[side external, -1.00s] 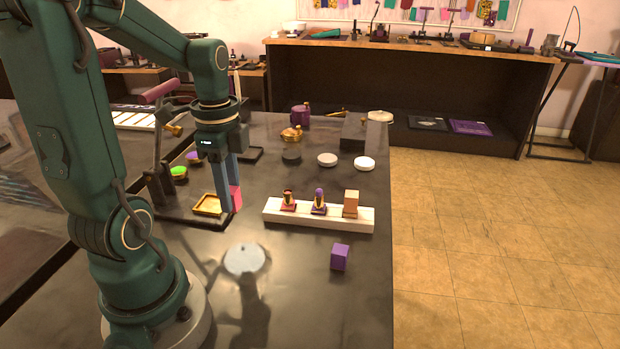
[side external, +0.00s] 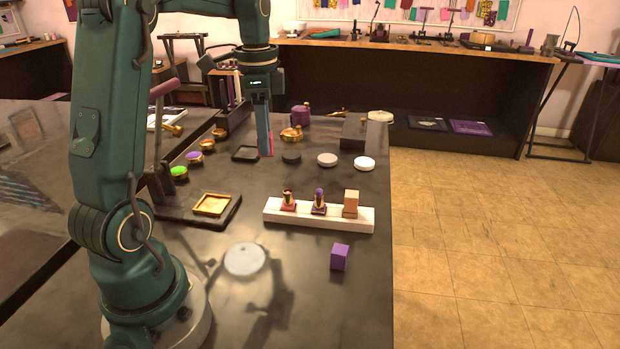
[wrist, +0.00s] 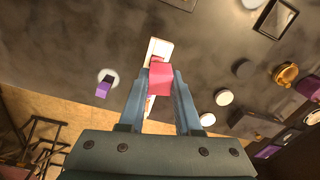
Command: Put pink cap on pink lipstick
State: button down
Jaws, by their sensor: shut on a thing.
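My gripper (side external: 265,152) is shut on the pink cap (wrist: 160,77), seen between the two fingers in the wrist view. In the side view only a thin pink strip of the cap (side external: 271,143) shows beside the fingers. The gripper is raised over the table, behind the white rack (side external: 340,222). The pink lipstick (side external: 288,203), with a reddish base and dark tip, stands uncapped at the rack's left end. The cap is apart from it. In the wrist view the cap and fingers hide much of the rack (wrist: 158,46).
A purple lipstick (side external: 319,204) and a tan-capped one (side external: 351,205) stand in the same rack. A purple cap (side external: 340,257) lies in front. Round discs (side external: 327,160) and a brass pot (side external: 291,134) are near the gripper. A gold tray (side external: 211,205) is at left.

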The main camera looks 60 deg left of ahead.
jog(key=w, duration=0.1)
jog(key=w+d+f, duration=0.1)
jog(key=w+d+m, duration=0.1)
jog(key=shift+f, duration=0.25)
send_over(288, 191)
jog(key=shift+f, duration=2.95)
jog(key=shift+f, duration=2.05)
jog(key=c, duration=0.5)
grip_release()
